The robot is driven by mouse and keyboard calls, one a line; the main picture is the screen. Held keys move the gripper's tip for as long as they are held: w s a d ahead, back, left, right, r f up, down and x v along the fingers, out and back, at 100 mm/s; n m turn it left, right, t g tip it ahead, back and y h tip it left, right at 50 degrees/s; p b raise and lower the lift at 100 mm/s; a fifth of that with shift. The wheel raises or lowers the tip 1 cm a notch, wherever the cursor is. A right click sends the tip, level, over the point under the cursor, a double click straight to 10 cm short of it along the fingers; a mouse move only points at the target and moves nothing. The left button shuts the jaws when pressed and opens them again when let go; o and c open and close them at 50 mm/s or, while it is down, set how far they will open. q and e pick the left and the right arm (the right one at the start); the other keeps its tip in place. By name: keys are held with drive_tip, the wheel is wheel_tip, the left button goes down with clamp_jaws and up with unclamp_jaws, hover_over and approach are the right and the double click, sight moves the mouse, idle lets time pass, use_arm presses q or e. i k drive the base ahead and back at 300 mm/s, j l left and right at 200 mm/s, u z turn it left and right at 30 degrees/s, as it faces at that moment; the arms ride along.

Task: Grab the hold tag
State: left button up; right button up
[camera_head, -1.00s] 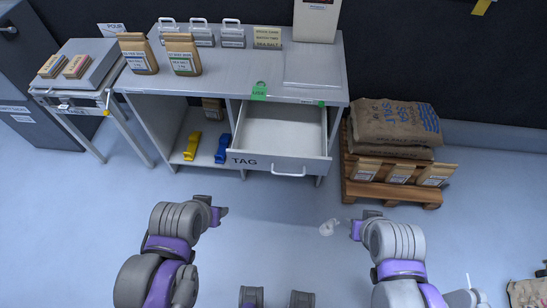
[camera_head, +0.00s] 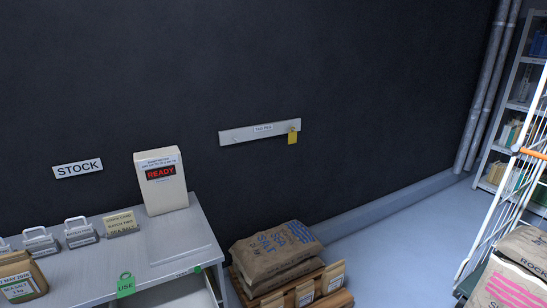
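A yellow tag (camera_head: 292,136) hangs from the right end of a pale rail (camera_head: 260,131) on the dark wall, at the middle of the view. Its print is too small to read. The rail has a small label at its centre, and its left peg looks bare. A green tag marked USE (camera_head: 125,285) hangs at the front edge of the grey bench. Neither of my grippers is in view.
The bench (camera_head: 180,240) at lower left bears a READY box (camera_head: 161,182), metal clips and paper bags. Its drawer (camera_head: 190,292) is open. Stacked salt sacks (camera_head: 275,255) stand below the rail. A white ladder-like frame (camera_head: 497,215) and shelves (camera_head: 520,110) are at right. Floor shows between.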

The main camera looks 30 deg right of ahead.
sight(292, 136)
drive_tip(key=l+u, duration=0.2)
drive_tip(key=u, duration=0.15)
drive_tip(key=i+l+u, duration=0.1)
drive_tip(key=l+u, duration=0.65)
drive_tip(key=l, duration=1.1)
drive_tip(key=k+l+u, duration=0.1)
drive_tip(key=l, duration=0.45)
drive_tip(key=k+l+u, duration=0.1)
drive_tip(key=l, duration=0.4)
drive_tip(key=k+l, duration=0.15)
drive_tip(key=l, duration=0.4)
